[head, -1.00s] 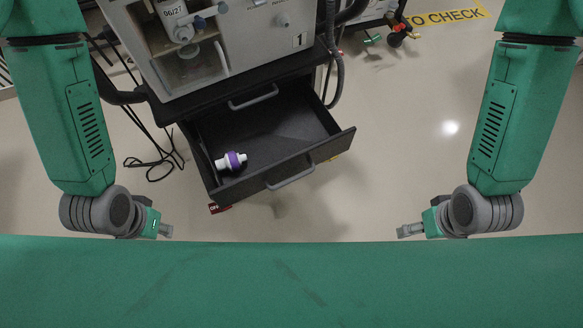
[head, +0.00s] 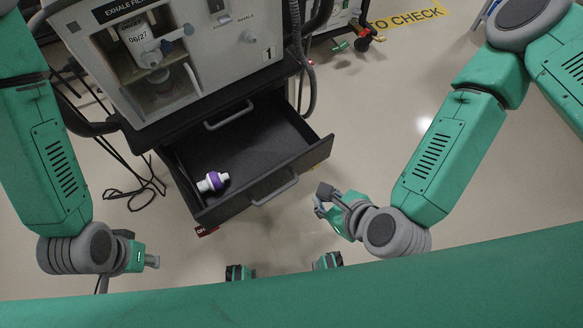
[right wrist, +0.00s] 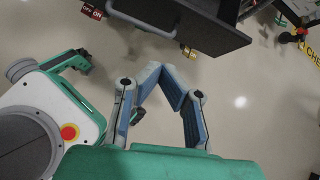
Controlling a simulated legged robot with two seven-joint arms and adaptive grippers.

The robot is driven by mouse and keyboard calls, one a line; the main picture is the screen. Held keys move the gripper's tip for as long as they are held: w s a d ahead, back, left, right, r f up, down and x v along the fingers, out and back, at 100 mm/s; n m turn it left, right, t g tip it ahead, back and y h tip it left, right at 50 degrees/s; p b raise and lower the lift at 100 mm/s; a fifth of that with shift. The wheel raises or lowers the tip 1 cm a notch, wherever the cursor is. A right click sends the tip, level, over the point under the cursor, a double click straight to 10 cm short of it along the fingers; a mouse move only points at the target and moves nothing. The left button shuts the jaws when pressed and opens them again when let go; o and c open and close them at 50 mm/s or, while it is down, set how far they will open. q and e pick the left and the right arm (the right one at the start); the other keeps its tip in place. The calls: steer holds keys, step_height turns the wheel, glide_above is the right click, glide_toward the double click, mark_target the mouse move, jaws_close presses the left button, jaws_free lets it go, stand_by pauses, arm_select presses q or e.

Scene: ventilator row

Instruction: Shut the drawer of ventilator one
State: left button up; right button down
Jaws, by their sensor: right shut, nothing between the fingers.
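Ventilator one (head: 215,60), a pale grey unit marked 1, stands on a black cart at the upper left of the head view. Its black drawer (head: 318,153) is pulled well out, with a grey bar handle (head: 275,189) on the front. The drawer front also shows at the top of the right wrist view (right wrist: 205,35). My right gripper (head: 321,200) is shut and empty, just right of and nearer than the drawer front, apart from it. Its fingers meet in the right wrist view (right wrist: 165,78). My left gripper (head: 152,261) hangs at the lower left, away from the drawer; its jaw state is unclear.
A white and purple fitting (head: 213,181) lies in the drawer's left front corner. Dark cables (head: 130,170) hang left of the cart. A red tag (head: 206,231) shows below the drawer. Another cart (head: 345,25) stands behind. The floor right of the drawer is clear.

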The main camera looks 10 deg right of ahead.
mark_target(286, 167)
steer(key=w+a+f+b, duration=0.1)
steer(key=w+f, duration=0.1)
steer(key=w, duration=0.1)
steer(key=w+a+f+m+b, duration=0.1)
steer(key=w+a+f, duration=0.1)
steer(key=w, duration=0.1)
steer(key=w+a+f+m+b, duration=0.1)
steer(key=w+f, duration=0.1)
steer(key=w, duration=0.2)
steer(key=shift+a+f+t, duration=0.25)
steer(key=shift+a+t, duration=0.05)
steer(key=shift+w+a, duration=0.25)
steer(key=shift+w, duration=0.2)
